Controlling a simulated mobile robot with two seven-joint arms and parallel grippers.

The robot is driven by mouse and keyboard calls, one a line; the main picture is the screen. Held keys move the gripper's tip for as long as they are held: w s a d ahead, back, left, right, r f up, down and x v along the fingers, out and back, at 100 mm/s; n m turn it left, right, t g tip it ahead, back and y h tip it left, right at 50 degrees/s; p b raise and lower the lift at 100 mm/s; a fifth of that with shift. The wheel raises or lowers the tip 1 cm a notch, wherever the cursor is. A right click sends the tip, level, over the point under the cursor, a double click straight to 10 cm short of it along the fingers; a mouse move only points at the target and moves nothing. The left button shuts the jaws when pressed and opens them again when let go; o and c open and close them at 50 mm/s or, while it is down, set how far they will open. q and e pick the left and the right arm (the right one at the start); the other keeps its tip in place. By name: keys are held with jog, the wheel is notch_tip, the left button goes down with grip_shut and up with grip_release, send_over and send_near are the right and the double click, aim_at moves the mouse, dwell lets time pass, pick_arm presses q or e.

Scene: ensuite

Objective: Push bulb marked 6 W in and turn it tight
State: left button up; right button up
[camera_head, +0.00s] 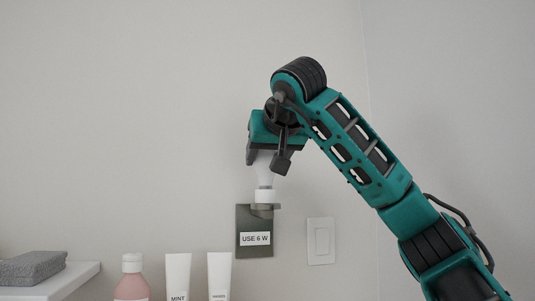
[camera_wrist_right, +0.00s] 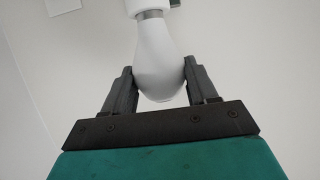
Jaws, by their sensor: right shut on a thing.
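A white bulb (camera_head: 265,168) is upright, base down, above a wall fitting in the head view. Its base meets the white socket (camera_head: 265,195); I cannot tell how deep it sits. The socket is on a dark wall plate (camera_head: 254,222) with a label (camera_head: 255,239) reading "USE 6 W". My right gripper (camera_head: 267,163) comes from above and is shut on the bulb's glass. In the right wrist view the bulb (camera_wrist_right: 160,55) is between the two fingers (camera_wrist_right: 158,85), with the white socket (camera_wrist_right: 147,8) beyond it. No marking on the bulb is readable. My left gripper is not in view.
A light switch (camera_head: 320,241) is on the wall right of the plate. Below left stand a pink bottle (camera_head: 131,280), a tube marked MINT (camera_head: 177,277) and another white tube (camera_head: 219,275). A grey folded towel (camera_head: 31,267) lies on a white shelf (camera_head: 70,279).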

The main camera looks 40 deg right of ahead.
jog(key=shift+f, duration=0.3)
jog(key=shift+w+a+r+m+g+h+p, duration=0.1)
jog(key=shift+m+g+h+p, duration=0.3)
jog(key=shift+m+h+p, duration=0.15)
jog(key=shift+m+g+h+p, duration=0.3)
jog(key=shift+m+g+h, duration=0.1)
jog(key=shift+m+h, duration=0.2)
jog(key=shift+w+a+m+g+h, duration=0.1)
jog(key=shift+a+m+g+h, duration=0.05)
jog(key=shift+m+g+h, duration=0.15)
jog(key=shift+f+m+g+h, duration=0.2)
jog(key=shift+m+g+h, duration=0.2)
jog(key=shift+m, duration=0.15)
